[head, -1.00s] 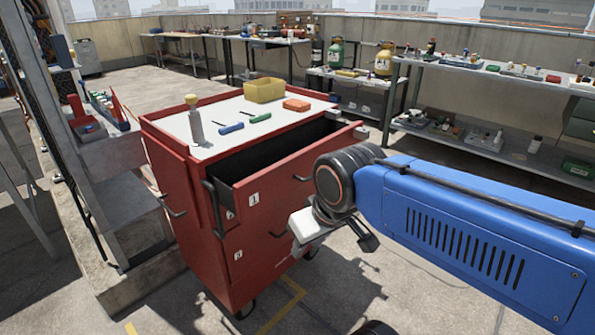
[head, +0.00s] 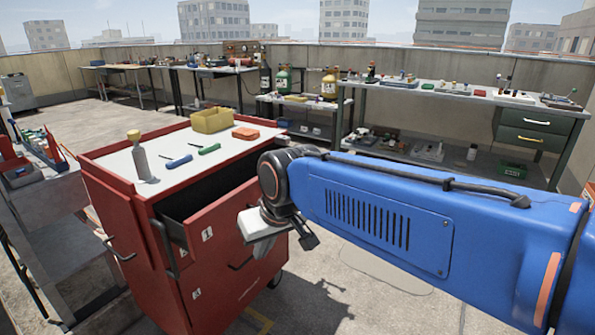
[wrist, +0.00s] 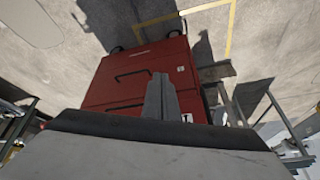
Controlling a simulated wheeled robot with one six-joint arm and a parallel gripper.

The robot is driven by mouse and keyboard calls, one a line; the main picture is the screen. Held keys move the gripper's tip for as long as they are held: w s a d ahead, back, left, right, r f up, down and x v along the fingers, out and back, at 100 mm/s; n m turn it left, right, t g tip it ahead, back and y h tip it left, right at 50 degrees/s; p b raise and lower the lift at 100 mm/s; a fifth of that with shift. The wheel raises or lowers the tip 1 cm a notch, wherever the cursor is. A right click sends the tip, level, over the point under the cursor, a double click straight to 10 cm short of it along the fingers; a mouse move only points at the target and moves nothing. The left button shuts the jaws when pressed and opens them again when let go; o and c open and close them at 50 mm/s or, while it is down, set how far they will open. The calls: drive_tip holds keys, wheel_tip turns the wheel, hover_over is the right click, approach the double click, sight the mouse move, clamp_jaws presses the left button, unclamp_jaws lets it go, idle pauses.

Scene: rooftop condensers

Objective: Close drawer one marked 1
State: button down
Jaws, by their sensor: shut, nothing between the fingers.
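The red tool cabinet (head: 130,225) stands left of centre in the head view. Its top drawer, drawer one (head: 222,222), carries a "1" label and is pulled open, with its dark inside showing behind the front. My arm hides the drawer's right end. My gripper (wrist: 160,95) is shut and empty in the wrist view, pointing toward the red cabinet (wrist: 130,72). In the head view the pale end of my arm is in front of the drawer front; I cannot tell whether they touch.
A bottle (head: 139,158), two screwdrivers, a yellow bin (head: 211,121) and an orange block (head: 245,133) are on the cabinet top. A grey shelf unit (head: 45,215) stands close on the left. Workbenches line the back wall. Floor right of the cabinet is open.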

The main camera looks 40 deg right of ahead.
drive_tip(key=w+d+r+m, duration=0.4)
drive_tip(key=w+d, duration=0.4)
drive_tip(key=w+d+r+m+t+h, duration=0.1)
drive_tip(key=w+d+r+m+h, duration=0.2)
drive_tip(key=d, duration=1.1)
drive_tip(key=w+d+r+m+t, duration=0.1)
drive_tip(key=w+d+m, duration=0.3)
drive_tip(key=d, duration=1)
drive_tip(key=w+d+f, duration=0.1)
drive_tip(key=w+f, duration=0.6)
drive_tip(key=w, duration=0.1)
drive_tip(key=shift+w+f+m, duration=0.2)
drive_tip(key=shift+f+m, duration=0.05)
drive_tip(key=shift+m, duration=0.15)
drive_tip(key=w+a, duration=0.1)
drive_tip(key=w, duration=0.3)
drive_tip(key=w+a, duration=0.1)
drive_tip(key=w, duration=0.3)
drive_tip(key=w+a, duration=0.1)
drive_tip(key=w, duration=0.3)
drive_tip(key=shift+w+a, duration=0.2)
drive_tip(key=shift+w, duration=0.1)
drive_tip(key=shift+w+r, duration=0.1)
drive_tip(key=shift+w, duration=0.05)
